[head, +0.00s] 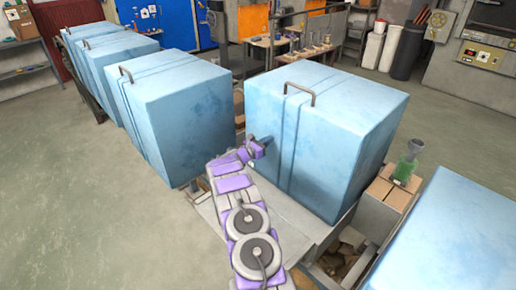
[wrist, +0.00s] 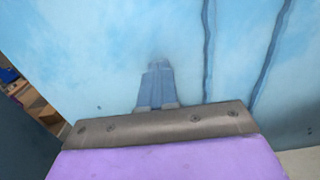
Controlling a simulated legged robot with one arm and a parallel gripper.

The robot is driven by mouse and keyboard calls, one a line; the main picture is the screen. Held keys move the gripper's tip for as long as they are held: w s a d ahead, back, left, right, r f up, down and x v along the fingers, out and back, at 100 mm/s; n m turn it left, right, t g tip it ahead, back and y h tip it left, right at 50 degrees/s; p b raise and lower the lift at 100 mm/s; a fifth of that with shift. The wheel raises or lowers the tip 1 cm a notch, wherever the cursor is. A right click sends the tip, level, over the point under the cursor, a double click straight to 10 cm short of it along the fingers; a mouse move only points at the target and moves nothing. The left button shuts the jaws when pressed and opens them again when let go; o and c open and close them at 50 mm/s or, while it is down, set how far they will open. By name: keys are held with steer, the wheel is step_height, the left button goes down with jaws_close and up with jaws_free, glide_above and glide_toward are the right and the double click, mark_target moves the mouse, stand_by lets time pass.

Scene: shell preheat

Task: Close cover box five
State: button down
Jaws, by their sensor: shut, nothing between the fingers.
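A large light blue cover box (head: 330,130) with a metal handle (head: 300,86) on top stands in the middle right of the head view. Two dark seams run over its top and down its front; no open gap shows there. Its blue face (wrist: 90,55) with two seams fills most of the wrist view. I see no number on any box.
Similar blue boxes (head: 170,105) stand in a row to the left, and another (head: 465,240) is at the lower right. A green bottle with a funnel (head: 406,168) stands on a block beside the middle box. Open floor (head: 70,190) lies at left.

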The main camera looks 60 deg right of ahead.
steer(key=shift+s+d+r, duration=0.1)
steer(key=shift+s+d, duration=0.1)
steer(key=shift+d, duration=0.5)
steer(key=shift+d+r, duration=0.1)
steer(key=shift+d, duration=0.05)
